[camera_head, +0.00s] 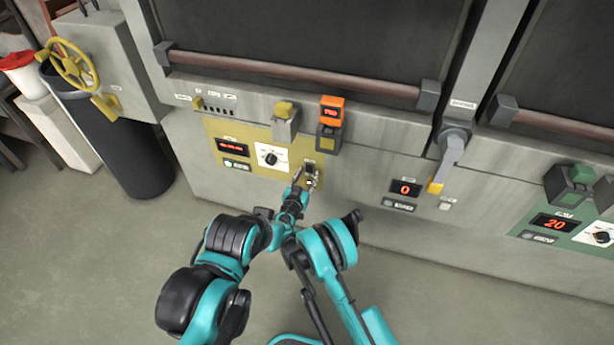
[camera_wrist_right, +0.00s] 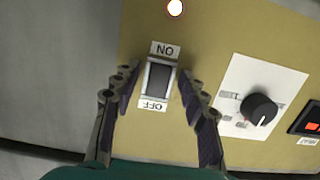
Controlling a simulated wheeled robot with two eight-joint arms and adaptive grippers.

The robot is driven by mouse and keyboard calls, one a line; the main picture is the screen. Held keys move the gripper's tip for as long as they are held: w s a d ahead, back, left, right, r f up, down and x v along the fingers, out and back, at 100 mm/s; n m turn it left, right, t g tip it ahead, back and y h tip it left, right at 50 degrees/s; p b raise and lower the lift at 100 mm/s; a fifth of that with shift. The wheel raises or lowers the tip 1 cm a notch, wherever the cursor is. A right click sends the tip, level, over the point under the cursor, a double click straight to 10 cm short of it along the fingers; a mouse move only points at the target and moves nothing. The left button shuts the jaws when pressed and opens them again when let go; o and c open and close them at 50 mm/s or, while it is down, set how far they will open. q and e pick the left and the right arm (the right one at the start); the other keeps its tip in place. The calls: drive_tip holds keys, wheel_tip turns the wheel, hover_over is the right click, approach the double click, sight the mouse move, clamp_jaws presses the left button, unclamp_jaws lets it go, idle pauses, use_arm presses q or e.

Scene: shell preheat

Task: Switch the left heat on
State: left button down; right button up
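A dark rocker switch (camera_wrist_right: 158,80) sits on the yellow panel between an ON label (camera_wrist_right: 165,49) and an OFF label (camera_wrist_right: 153,104), shown upside down in the right wrist view. I cannot tell which end is pressed in. My right gripper (camera_wrist_right: 159,78) is open, with one finger on each side of the switch and nothing held; contact is unclear. In the head view my right gripper (camera_head: 306,179) is at the right part of the yellow panel (camera_head: 215,128), partly covering the switch. A white lamp (camera_wrist_right: 175,7) shows beyond the ON label. My left gripper is not in view.
A black knob (camera_head: 269,158) and a red display (camera_head: 232,146) are left of the switch. An orange unit (camera_head: 331,112) and a yellow-capped block (camera_head: 285,115) stick out above. A lever (camera_head: 449,160) is to the right. The floor is clear in front.

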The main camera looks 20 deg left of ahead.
sight(310, 152)
wheel_tip(310, 152, up, 10)
idle(0.5)
drive_tip(key=shift+s+f, duration=0.1)
drive_tip(key=shift+s, duration=0.05)
idle(0.3)
